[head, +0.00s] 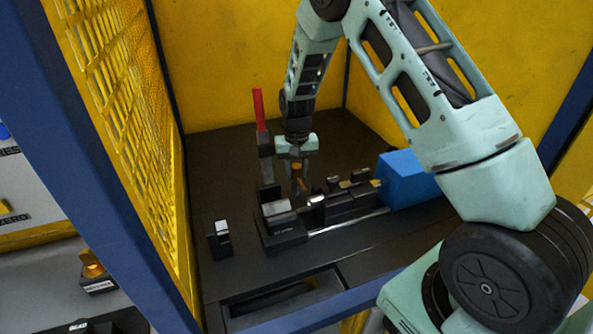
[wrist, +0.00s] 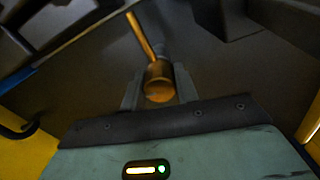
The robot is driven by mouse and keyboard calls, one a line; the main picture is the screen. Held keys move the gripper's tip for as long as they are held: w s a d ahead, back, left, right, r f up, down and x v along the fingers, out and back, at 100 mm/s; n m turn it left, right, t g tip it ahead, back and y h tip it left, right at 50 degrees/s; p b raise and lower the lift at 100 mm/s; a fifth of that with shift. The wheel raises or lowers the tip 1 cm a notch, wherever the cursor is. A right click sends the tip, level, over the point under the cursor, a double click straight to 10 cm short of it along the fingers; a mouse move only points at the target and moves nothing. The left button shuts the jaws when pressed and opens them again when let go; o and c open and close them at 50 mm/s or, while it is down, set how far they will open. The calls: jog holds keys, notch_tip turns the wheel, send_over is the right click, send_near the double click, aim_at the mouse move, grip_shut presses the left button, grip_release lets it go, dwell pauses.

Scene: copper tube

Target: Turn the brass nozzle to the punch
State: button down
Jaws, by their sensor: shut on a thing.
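My gripper (head: 298,182) points down over the dark bench and is shut on the brass nozzle (head: 297,170). In the wrist view the nozzle (wrist: 158,84) is a short round brass piece between the two fingers, with a thinner brass tube (wrist: 139,34) running from it to the upper left. In the head view the nozzle is small and partly hidden by the fingers. It is just above a black fixture (head: 285,236) with a silver-topped block. A small shiny round part (head: 316,203) sits right of that block; I cannot tell whether it is the punch.
A red-handled lever (head: 258,110) stands upright left of my gripper. A blue box (head: 408,180) stands at the right end of the fixture. A small black block (head: 219,239) stands at the left. Yellow mesh (head: 125,120) and yellow walls enclose the bench.

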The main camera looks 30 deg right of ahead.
aim_at(297, 165)
jog(key=c, duration=1.1)
grip_release()
jog(key=shift+o, duration=0.2)
jog(key=shift+r, duration=0.15)
notch_tip(297, 165, up, 17)
jog(key=b, duration=0.4)
